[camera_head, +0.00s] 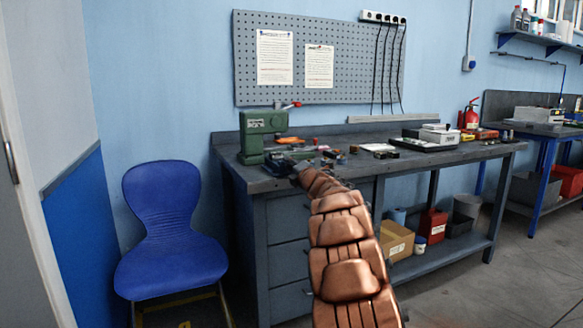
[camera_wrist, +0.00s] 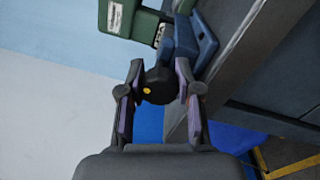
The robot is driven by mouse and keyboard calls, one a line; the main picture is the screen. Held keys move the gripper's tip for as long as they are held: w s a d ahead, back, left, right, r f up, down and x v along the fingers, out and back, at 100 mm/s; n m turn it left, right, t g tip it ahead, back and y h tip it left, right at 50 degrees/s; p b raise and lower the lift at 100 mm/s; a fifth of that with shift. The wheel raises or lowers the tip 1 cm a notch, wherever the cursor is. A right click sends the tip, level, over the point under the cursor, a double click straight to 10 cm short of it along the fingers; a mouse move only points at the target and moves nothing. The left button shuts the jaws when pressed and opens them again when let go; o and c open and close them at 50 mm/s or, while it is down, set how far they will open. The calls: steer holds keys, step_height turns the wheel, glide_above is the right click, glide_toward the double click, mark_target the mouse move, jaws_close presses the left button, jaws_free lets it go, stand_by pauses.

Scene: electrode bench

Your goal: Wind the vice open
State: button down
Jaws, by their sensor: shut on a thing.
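The vice is a small blue block at the left end of the bench. It shows in the head view (camera_head: 281,159), partly hidden by my arm, and at the top of the wrist view (camera_wrist: 204,38). A dark round knob (camera_wrist: 155,88) with a yellow dot sits at the vice's near end. My gripper (camera_wrist: 159,76) has one finger on each side of this knob and is shut on it. In the head view my gripper is small and dark at the bench's front edge, and its grip cannot be made out there. The jaw gap is hidden.
A green press (camera_head: 252,138) with a red-tipped lever (camera_head: 291,105) stands right behind the vice. Small parts lie to the right on the bench (camera_head: 355,170). A blue chair (camera_head: 170,240) stands left of the bench. The floor before the drawers looks clear.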

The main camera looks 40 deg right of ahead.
steer(key=c, duration=0.8)
jaws_free()
steer(key=shift+o, duration=0.2)
steer(key=shift+s, duration=0.1)
steer(key=v, duration=1.1)
steer(key=shift+s, duration=0.4)
steer(key=shift+a, duration=0.15)
